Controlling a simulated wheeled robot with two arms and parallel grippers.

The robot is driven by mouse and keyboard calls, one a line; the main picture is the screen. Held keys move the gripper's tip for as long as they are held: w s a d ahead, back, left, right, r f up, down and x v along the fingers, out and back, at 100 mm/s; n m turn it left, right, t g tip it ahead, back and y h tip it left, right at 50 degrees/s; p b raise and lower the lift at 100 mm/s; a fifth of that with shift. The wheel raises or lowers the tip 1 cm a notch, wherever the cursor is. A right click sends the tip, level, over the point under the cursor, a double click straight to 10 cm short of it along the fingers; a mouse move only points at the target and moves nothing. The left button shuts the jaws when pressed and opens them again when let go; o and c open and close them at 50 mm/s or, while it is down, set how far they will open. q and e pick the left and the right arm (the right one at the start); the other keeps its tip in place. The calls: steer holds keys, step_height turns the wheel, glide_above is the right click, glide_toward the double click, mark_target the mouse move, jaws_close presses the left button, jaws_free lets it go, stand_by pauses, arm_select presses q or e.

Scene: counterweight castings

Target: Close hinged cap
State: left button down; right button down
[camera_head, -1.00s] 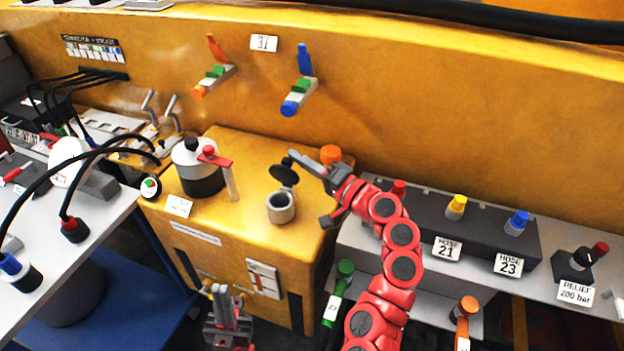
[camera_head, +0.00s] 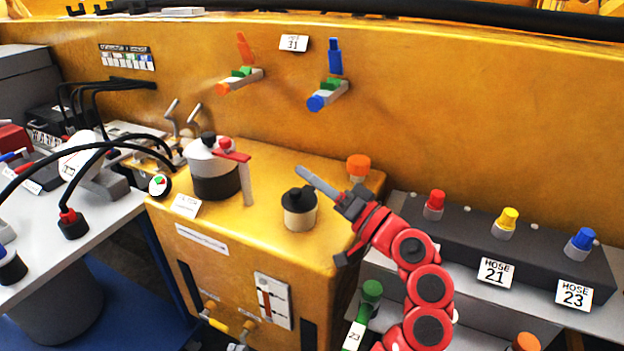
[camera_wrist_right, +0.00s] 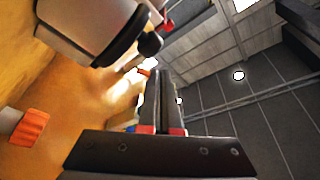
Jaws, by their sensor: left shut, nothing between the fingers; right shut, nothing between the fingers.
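The black hinged cap (camera_head: 298,196) sits down over the mouth of the pale round filler neck (camera_head: 300,218) on top of the yellow tank. In the right wrist view the cap (camera_wrist_right: 125,38) lies across the end of the neck (camera_wrist_right: 75,25), with a small black knob on it. My right gripper (camera_head: 301,171) is shut and empty, its fingertips just above and behind the cap in the head view. Its closed fingers also show in the wrist view (camera_wrist_right: 163,75), apart from the cap. Only the tip of my left gripper (camera_head: 238,347) shows at the bottom edge.
A black-and-white canister (camera_head: 213,178) with a red-handled lever (camera_head: 232,156) stands left of the neck. An orange cap (camera_head: 358,166) is behind my right gripper. A dark hose block (camera_head: 470,232) with coloured caps lies to the right.

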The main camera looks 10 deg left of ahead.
mark_target(308, 203)
steer(key=shift+s+a+f+b, duration=0.1)
steer(key=shift+s+f+b, duration=0.2)
steer(key=shift+s, duration=0.05)
stand_by(0.5)
steer(key=shift+r+p, duration=0.3)
steer(key=shift+r, duration=0.1)
step_height(308, 203, up, 3)
steer(key=shift+r+p, duration=0.1)
steer(key=shift+p, duration=0.85)
steer(key=s+d+r+p, duration=0.1)
steer(key=s+d+p, duration=0.1)
steer(key=s+p, duration=1.4)
steer(key=p, duration=0.2)
steer(key=shift+p, duration=0.35)
steer(key=shift+d+f, duration=0.1)
